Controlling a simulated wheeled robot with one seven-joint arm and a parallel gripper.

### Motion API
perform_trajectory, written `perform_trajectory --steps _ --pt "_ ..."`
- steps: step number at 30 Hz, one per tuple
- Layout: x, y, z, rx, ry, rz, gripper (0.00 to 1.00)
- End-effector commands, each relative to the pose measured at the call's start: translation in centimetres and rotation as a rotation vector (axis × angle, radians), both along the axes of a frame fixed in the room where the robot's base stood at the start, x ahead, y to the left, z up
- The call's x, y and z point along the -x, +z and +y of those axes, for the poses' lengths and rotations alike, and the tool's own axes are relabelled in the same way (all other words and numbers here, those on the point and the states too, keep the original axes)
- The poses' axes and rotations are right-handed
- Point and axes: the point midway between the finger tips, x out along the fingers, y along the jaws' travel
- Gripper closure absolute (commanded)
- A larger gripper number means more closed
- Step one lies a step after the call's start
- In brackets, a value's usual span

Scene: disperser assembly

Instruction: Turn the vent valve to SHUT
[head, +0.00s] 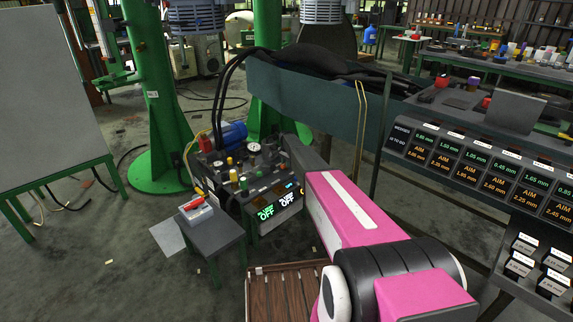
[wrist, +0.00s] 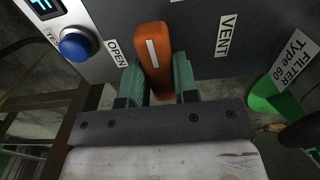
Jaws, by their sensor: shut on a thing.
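The vent valve's orange handle (wrist: 151,50) has a white line along it and stands out from a grey panel (wrist: 192,30) in the wrist view. The label OPEN is left of the handle and VENT is to its right. No SHUT label is readable. My gripper (wrist: 160,82) has its green fingers on both sides of the handle and is shut on it. The handle points nearly up and down in this view, tilted slightly. In the head view my pink arm reaches toward the pump unit (head: 247,172); the gripper and valve are hidden there.
A blue button (wrist: 76,44) sits left of the handle, and a green part (wrist: 274,97) is at the right near the FILTER label. A small grey table (head: 213,236) and a slatted wooden platform (head: 284,292) stand near the pump unit. A bench runs along the right.

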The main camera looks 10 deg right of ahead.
Motion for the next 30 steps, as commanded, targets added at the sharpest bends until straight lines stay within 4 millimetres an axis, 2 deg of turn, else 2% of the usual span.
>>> perform_trajectory --steps 14,15,17,18,30 --pt "-0.03 0.08 0.00 0.000 -0.019 -0.001 0.96" --pt "-0.03 0.08 0.00 0.000 -0.020 -0.001 0.69" --pt "-0.02 0.08 -0.01 0.000 -0.019 -0.001 0.50" --pt "-0.01 0.07 0.00 0.000 -0.019 -0.001 0.47" --pt "0.01 0.54 -0.01 0.000 -0.017 -0.001 0.47"
